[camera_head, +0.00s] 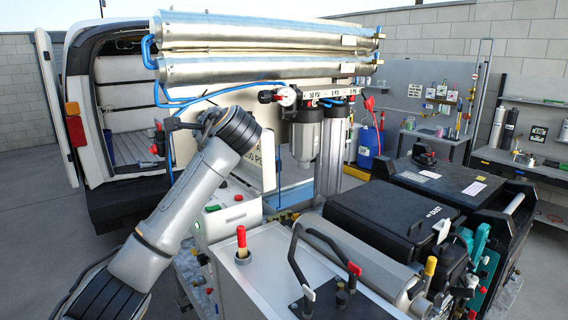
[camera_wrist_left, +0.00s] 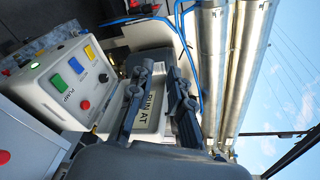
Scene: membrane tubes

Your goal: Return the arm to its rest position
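My left arm comes in from the left in the head view, raised and bent at the wrist. Its gripper (camera_head: 182,124) is small and partly hidden there, in front of the van's open rear and below the silver membrane tubes (camera_head: 265,68). In the left wrist view the two dark fingers of the left gripper (camera_wrist_left: 160,78) stand apart with nothing between them. Behind them is a light panel with black lettering (camera_wrist_left: 150,112). The tubes run down the right of that view (camera_wrist_left: 236,65), apart from the fingers. My right gripper is not in view.
A control box with coloured buttons (camera_wrist_left: 60,84) is close left of the fingers. Blue hoses (camera_head: 185,100) hang under the tubes near my wrist. Filter housings (camera_head: 305,137), a black case (camera_head: 388,218) and a metal cabinet (camera_head: 262,268) crowd the right and front.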

